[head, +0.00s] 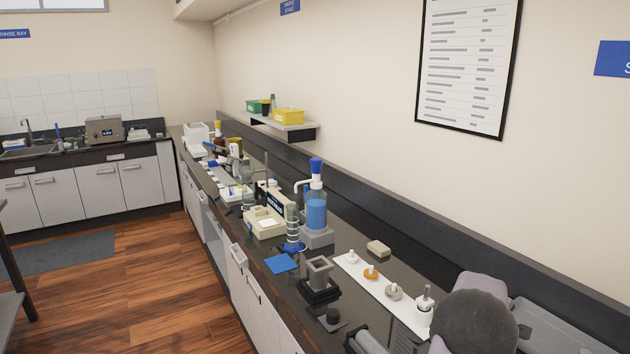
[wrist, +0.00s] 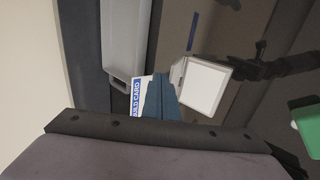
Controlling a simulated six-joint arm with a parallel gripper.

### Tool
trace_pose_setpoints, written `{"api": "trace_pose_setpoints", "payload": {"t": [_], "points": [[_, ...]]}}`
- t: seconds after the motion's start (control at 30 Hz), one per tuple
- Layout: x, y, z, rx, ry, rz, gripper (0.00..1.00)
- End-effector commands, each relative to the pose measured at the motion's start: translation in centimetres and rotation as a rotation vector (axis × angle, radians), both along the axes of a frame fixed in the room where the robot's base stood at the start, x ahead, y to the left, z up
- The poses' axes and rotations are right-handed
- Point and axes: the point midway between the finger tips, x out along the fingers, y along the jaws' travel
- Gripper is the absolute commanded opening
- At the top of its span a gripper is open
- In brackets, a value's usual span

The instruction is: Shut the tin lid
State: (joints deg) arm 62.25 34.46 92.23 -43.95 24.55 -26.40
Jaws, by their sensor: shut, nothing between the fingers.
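My gripper (wrist: 161,82) shows in the wrist view as a blue-grey tapered shape above a dark screwed plate; it is shut and empty. Its tip lies in front of a white card with a blue printed strip (wrist: 136,98). Right of the tip is a pale square piece with a dark edge (wrist: 205,86); I cannot tell whether it belongs to the tin. No tin or lid can be made out for sure in either view. In the head view my arm fills the lower right, and the gripper itself cannot be made out.
A dark bench (head: 345,245) runs along the wall. It holds a blue-liquid bottle (head: 316,212), a beige instrument (head: 268,220), a dark stand (head: 319,285) and a white strip with several small parts (head: 352,259). A grey tray (head: 580,325) lies beside my arm. A green object (wrist: 305,116) is at right.

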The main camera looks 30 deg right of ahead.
Motion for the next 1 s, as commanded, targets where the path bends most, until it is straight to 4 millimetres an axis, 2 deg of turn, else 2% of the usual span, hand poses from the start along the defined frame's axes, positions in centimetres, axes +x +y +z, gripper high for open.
{"api": "trace_pose_setpoints", "payload": {"t": [0.67,1.0], "points": [[0.0,0.4,-0.2,0.000,0.001,0.001,0.00],[0.0,2.1,-1.3,0.000,0.001,0.001,0.00]]}}
